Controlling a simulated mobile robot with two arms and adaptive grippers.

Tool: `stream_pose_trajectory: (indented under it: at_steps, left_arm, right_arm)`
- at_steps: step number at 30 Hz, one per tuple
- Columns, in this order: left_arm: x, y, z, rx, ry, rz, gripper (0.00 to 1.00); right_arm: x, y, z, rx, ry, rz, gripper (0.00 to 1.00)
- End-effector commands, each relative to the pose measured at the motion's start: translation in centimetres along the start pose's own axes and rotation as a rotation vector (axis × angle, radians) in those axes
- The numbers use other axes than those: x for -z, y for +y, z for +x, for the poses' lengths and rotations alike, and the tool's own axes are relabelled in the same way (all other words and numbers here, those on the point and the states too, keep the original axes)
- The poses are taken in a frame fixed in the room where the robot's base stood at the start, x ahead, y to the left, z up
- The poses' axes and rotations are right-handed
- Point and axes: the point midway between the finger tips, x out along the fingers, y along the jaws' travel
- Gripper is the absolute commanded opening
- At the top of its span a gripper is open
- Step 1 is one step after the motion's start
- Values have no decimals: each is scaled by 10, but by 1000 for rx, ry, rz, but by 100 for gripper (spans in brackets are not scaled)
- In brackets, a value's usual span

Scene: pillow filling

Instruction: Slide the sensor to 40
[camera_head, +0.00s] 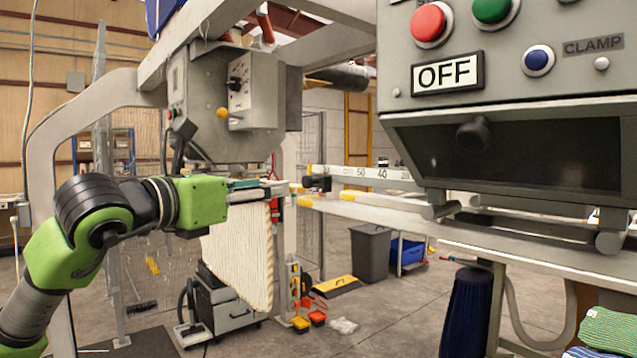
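The ruler rail (400,177) runs across the middle of the head view, with 50 and 40 printed on it, 40 to the right of 50. A small black block, which looks like the sensor (318,183), sits on the rail to the left of the 50 mark. My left gripper (283,188) is just left of the block, its fingers pointing right toward it. The gap between fingertips and block is too small to judge. The fingers are seen side-on, so their opening is unclear. My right gripper is not in view.
A grey control box (520,100) with buttons and an OFF sign (447,73) fills the upper right. A cream pillow cover (243,255) hangs below my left gripper; what holds it is unclear. A grey bin (371,250) stands on the floor behind. Folded fabrics (605,330) lie lower right.

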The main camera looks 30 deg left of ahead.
Motion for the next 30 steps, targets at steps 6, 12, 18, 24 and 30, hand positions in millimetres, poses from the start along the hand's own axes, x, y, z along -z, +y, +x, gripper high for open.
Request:
stream_pose_trajectory:
  at_steps: [6, 12, 18, 24, 30]
  left_arm:
    - [-2, -1, 22, 4, 3, -3, 39]
    - [-3, -1, 42, 5, 3, -3, 39]
    - [-3, -1, 63, 4, 3, -3, 39]
    - [-1, -1, 83, 6, 2, -5, 39]
    - [-1, -2, 102, 5, 2, -4, 39]
  right_arm:
    - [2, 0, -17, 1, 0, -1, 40]
    - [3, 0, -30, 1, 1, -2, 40]
    - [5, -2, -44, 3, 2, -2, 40]
    - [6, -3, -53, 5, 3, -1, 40]
    - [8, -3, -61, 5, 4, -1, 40]
